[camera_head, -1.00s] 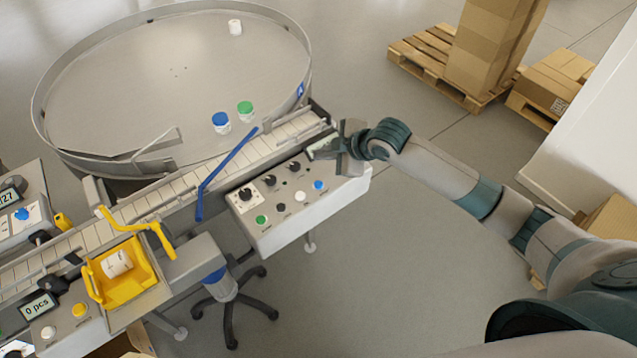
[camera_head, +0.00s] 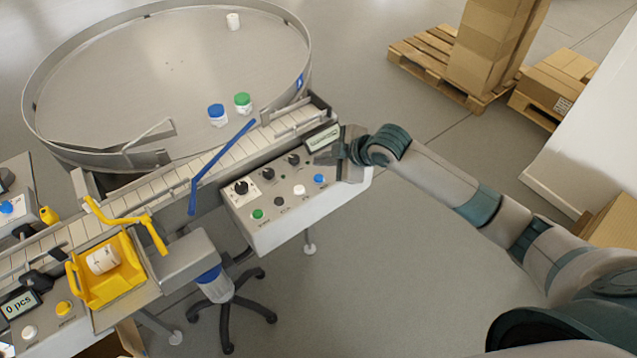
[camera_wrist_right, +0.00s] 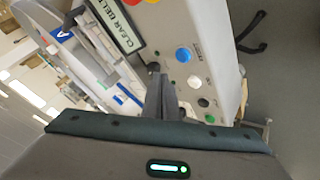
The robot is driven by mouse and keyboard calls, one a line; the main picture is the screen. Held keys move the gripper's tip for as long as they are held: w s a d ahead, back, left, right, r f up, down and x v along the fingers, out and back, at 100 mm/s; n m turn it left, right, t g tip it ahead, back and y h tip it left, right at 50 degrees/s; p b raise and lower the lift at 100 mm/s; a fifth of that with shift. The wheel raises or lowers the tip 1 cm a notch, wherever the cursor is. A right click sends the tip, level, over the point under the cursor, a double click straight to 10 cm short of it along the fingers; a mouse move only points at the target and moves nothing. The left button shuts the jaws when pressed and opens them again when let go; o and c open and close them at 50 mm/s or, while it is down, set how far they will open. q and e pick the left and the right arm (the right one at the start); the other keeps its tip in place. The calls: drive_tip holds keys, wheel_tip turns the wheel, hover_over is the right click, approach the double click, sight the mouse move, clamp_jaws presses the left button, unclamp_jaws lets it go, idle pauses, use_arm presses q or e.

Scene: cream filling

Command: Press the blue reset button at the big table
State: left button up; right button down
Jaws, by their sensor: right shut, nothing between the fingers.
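The blue reset button (camera_head: 319,178) sits at the right end of the lower row on the sloped control panel (camera_head: 262,232) beside the big round table (camera_head: 90,75). It also shows in the right wrist view (camera_wrist_right: 184,55). My right gripper (camera_head: 318,158) is shut and empty above the right end of the panel, over its display side. In the right wrist view its closed fingertips (camera_wrist_right: 158,75) are near the blue button, apart from it in the picture. My left gripper is not in view.
A small display (camera_head: 323,137) stands on the panel; the wrist view reads "CLEAR BELT" on it. White (camera_head: 299,190) and green (camera_head: 258,214) buttons share the row, with black knobs behind. A blue rail (camera_head: 222,165) crosses the conveyor. Pallets with boxes (camera_head: 492,50) stand back right.

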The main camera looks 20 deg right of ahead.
sight(322, 181)
drive_tip(key=shift+f+b, duration=0.4)
drive_tip(key=shift+f, duration=1.15)
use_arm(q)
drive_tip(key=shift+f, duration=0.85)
use_arm(e)
drive_tip(key=shift+f, duration=0.4)
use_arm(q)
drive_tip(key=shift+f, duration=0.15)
use_arm(e)
drive_tip(key=shift+f, duration=0.55)
idle(1.0)
drive_tip(key=shift+r, duration=0.1)
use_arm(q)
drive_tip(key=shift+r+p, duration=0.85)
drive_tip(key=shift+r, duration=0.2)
use_arm(e)
drive_tip(key=shift+r, duration=0.85)
use_arm(q)
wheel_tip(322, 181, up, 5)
drive_tip(key=p, duration=0.4)
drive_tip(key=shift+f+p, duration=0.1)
drive_tip(key=shift+p, duration=0.3)
use_arm(e)
wheel_tip(322, 181, up, 5)
drive_tip(key=shift+r, duration=0.1)
